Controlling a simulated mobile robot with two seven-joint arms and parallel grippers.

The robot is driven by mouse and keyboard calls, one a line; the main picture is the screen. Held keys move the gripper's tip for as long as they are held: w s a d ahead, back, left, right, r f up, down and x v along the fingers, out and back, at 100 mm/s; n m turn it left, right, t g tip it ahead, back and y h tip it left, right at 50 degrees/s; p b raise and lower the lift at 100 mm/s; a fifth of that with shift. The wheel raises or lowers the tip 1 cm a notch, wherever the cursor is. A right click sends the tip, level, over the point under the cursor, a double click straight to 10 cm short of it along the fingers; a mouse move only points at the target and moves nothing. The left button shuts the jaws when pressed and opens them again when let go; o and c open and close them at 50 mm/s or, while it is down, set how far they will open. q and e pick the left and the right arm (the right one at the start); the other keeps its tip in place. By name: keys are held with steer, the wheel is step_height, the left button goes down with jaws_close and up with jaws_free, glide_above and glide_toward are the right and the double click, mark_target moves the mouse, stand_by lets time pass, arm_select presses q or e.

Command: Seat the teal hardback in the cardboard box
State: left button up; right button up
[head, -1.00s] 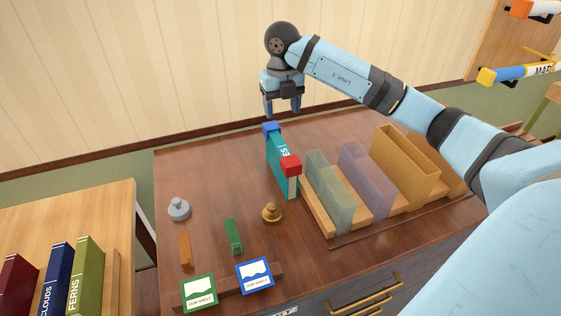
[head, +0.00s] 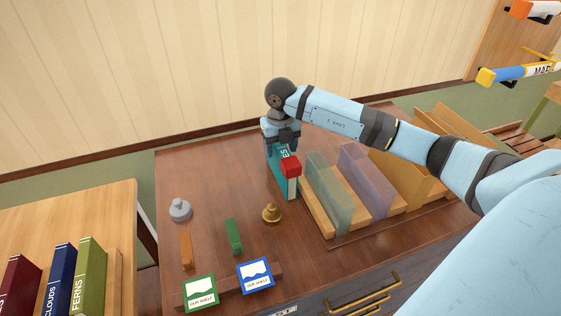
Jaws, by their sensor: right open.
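The teal hardback (head: 281,178) stands upright on the brown desk top, with a red block on its near top corner. My right gripper (head: 282,151) is open, pointing down at the far end of the hardback. Its fingers overlap the hardback's far top part, and I cannot tell whether they touch it. The blue block on that end is hidden behind the gripper. The cardboard box (head: 422,183), open and tan, stands at the right of the desk, partly hidden by my right arm. My left gripper is not in view.
A clear teal holder (head: 329,190) and a clear purple holder (head: 364,178) stand between hardback and box. A brass bell-like piece (head: 272,212), a grey weight (head: 180,209), a green block (head: 233,236) and an orange block (head: 186,250) lie nearer. The left back of the desk is clear.

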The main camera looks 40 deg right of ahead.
jaws_close()
steer(key=shift+r, duration=0.1)
